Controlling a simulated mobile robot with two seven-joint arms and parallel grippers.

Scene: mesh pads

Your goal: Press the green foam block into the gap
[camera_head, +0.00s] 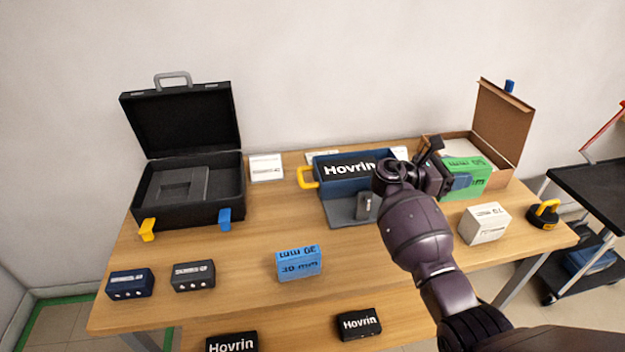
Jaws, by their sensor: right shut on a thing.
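The green foam block (478,182), with dark lettering, is at the right end of the table, at the front of the open cardboard box (513,132). My right gripper (461,183) reaches it from the left and is shut on it. The wrist hides part of the block's left side. I cannot tell whether the block is inside the box, touching it or held just in front of it. The gap is not clearly visible; the box's interior is partly hidden by the block and my arm. My left gripper is out of view.
An open black case (187,214) stands at left. A blue tray (333,206) with a yellow handle holds a dark "Hovrin" item. A blue 30 mm block (299,263), a white block (485,224) and a yellow-handled weight (544,215) sit nearby.

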